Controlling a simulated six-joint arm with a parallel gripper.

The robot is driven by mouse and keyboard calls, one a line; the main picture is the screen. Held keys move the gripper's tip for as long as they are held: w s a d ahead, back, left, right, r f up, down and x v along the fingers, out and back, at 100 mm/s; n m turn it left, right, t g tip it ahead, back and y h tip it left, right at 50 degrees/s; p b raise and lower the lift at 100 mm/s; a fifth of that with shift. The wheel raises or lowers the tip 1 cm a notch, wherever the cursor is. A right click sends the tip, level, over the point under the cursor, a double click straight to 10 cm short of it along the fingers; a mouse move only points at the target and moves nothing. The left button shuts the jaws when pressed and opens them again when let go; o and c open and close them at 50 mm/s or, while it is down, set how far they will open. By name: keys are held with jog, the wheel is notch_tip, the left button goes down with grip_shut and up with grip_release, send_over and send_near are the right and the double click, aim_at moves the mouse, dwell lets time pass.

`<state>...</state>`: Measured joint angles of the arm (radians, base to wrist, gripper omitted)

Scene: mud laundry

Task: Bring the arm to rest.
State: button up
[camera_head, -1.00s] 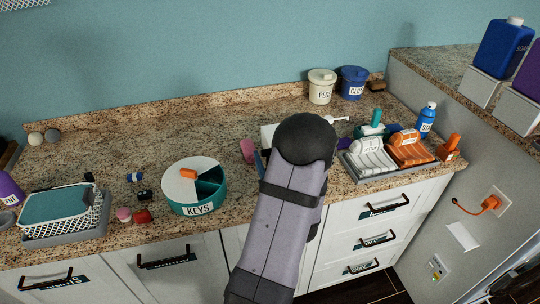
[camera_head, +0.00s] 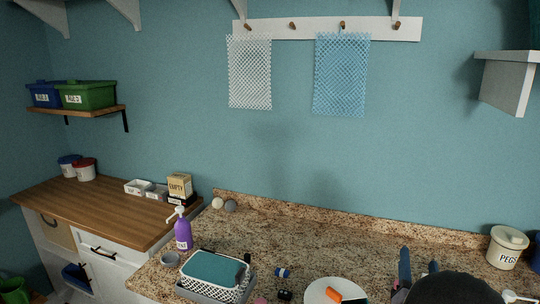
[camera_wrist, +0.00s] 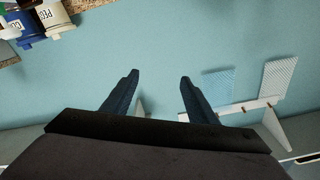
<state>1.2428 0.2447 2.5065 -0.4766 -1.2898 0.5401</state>
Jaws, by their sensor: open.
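My gripper (camera_wrist: 158,80) shows in the wrist view with its two dark fingers spread apart and nothing between them. Behind the fingers is plain teal wall. In the head view, a dark rounded part of my arm stands at the bottom right edge, in front of the granite counter (camera_head: 330,240). Two dark blue upright shapes beside it look like the gripper's fingers (camera_head: 418,268), raised above the counter.
A white PEGS canister (camera_head: 507,247) stands at the right. Two mesh bags (camera_head: 250,72) hang from a peg rail (camera_head: 300,29).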

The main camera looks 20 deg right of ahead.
jog(key=w+a+f+n+g+y, duration=0.1)
jog(key=w+a+f+n+y, duration=0.2)
jog(key=a, duration=0.3)
jog(key=w+a+f+n+g+y+p, duration=0.1)
jog(key=w+a+f+n+g+y, duration=0.1)
jog(key=w+a+f+n, duration=0.2)
jog(key=w+a+f+n+g+y, duration=0.1)
jog(key=w+a+f+n+y, duration=0.2)
jog(key=w+a+f, duration=0.2)
jog(key=shift+a+n+g+y, duration=0.3)
jog(key=shift+a+n+g, duration=0.1)
jog(key=shift+a, duration=0.9)
jog(key=s+a+f+g+y+b, duration=0.1)
jog(key=s+a+f+g, duration=0.1)
jog(key=s+a, duration=0.3)
jog(key=s+a+f+n+g+y+b, duration=0.1)
jog(key=s+a+f+g+y+b, duration=0.1)
jog(key=a, duration=0.9)
jog(key=s+a+f+n+g+y+b, duration=0.1)
jog(key=s+a+f+g, duration=0.3)
jog(key=s+a+f, duration=0.2)
jog(key=s+a, duration=0.2)
jog(key=shift+s+y, duration=0.3)
jog(key=shift+s, duration=0.1)
jog(key=shift+f, duration=0.1)
